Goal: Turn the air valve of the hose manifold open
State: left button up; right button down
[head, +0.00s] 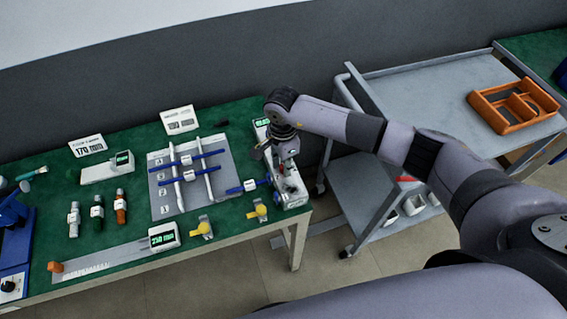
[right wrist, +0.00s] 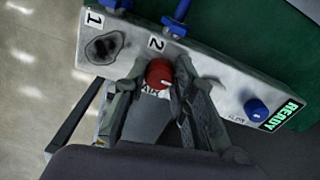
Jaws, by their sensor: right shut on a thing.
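The hose manifold (head: 293,196) is a pale grey block at the right end of the green table in the head view. In the right wrist view the manifold (right wrist: 222,80) has a red knob (right wrist: 159,74) with a small label below it, partly hidden, that seems to read AIR. My right gripper (right wrist: 160,84) is shut on the red knob, one finger on each side of it. In the head view my right gripper (head: 287,152) is over the manifold and hides part of it. My left gripper is not in view.
The manifold also carries a blue knob (right wrist: 257,110), a lit READY display (right wrist: 281,115) and blue fittings (right wrist: 176,18) near numbers 1 and 2. A grey board with tubes (head: 222,188) lies left of it. A grey cart (head: 420,88) with an orange tray (head: 515,105) stands to the right.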

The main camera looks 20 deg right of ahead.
jog(key=m+b, duration=0.2)
jog(key=m, duration=0.1)
jog(key=shift+w+f+m+b, duration=0.1)
jog(key=shift+m+b, duration=0.25)
jog(key=shift+m, duration=0.05)
jog(key=m+b, duration=0.2)
jog(key=m, duration=0.2)
jog(key=shift+m, duration=0.3)
jog(key=m+b, duration=0.2)
jog(key=m, duration=0.3)
jog(key=shift+d+m+b, duration=0.1)
jog(key=shift+m+b, duration=0.7)
jog(key=shift+m, duration=1.5)
jog(key=shift+r, duration=0.2)
jog(key=c, duration=1.3)
grip_release()
